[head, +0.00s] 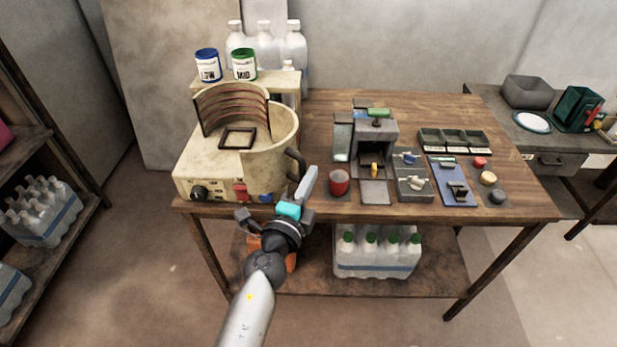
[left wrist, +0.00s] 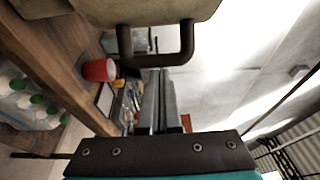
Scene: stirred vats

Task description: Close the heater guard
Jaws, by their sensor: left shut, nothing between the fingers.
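The heater guard (head: 272,160) is a curved beige shield standing on the right of the beige heater unit (head: 208,180), and its side towards the back left is open. Its dark loop handle (head: 295,163) sticks out on the right; the handle also shows large in the left wrist view (left wrist: 158,60). My left gripper (head: 313,170) is shut and empty, with its fingertips just beside the handle. In the left wrist view its fingers (left wrist: 160,78) reach up to the handle's bar; I cannot tell whether they touch. My right gripper is not in view.
A ribbed curved panel (head: 232,105) stands behind a square dark frame (head: 238,138) on the heater. Blue and green labelled cans (head: 207,65) stand behind. A red cup (head: 339,183) is right of my gripper, with a grey device (head: 375,140) and trays beyond.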

